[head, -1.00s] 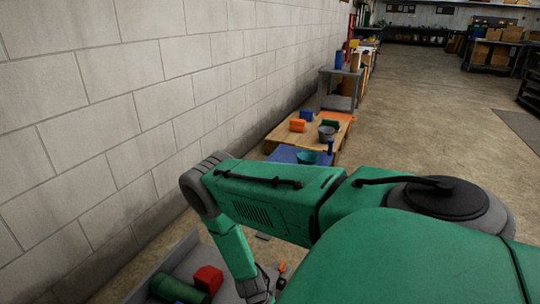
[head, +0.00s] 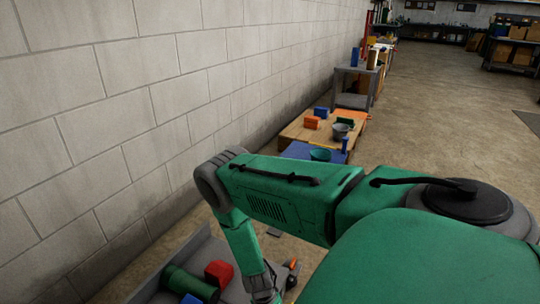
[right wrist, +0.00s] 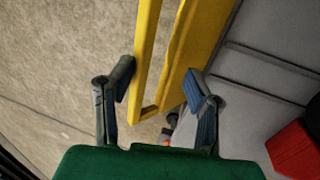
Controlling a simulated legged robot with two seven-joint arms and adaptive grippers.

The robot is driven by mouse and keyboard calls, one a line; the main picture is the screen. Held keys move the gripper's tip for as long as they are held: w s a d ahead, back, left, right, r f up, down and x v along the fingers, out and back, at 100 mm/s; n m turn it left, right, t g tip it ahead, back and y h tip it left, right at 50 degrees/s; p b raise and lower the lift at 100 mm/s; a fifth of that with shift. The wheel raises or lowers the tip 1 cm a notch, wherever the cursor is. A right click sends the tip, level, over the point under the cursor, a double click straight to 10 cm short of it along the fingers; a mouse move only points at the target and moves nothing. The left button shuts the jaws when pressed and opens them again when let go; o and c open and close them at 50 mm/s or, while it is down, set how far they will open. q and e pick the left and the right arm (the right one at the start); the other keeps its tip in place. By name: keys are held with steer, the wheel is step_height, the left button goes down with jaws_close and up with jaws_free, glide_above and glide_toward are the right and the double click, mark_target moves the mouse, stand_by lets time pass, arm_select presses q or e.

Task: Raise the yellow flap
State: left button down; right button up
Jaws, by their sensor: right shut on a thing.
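The yellow flap (right wrist: 191,48) shows in the right wrist view as a long yellow panel with a thinner yellow bar (right wrist: 146,55) beside it, joined near the lower end. My right gripper (right wrist: 163,83) has one finger on each side of the yellow part and is shut on it. In the head view my green right arm bends down to the bottom edge, beside a grey tray; the flap cannot be made out there. My left gripper is not in view.
The grey tray (head: 150,287) holds a red block (head: 219,272), a green cylinder (head: 190,283) and a blue piece (head: 191,299). A block wall (head: 150,100) runs along the left. Open floor (head: 440,120) is on the right.

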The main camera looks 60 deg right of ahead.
steer(key=w+r+b, duration=0.1)
steer(key=w+r, duration=0.8)
steer(key=w, duration=0.3)
steer(key=shift+w+a+r, duration=0.15)
steer(key=shift+w+a, duration=0.2)
steer(key=shift+a, duration=0.1)
stand_by(0.8)
stand_by(0.4)
steer(key=v, duration=1.2)
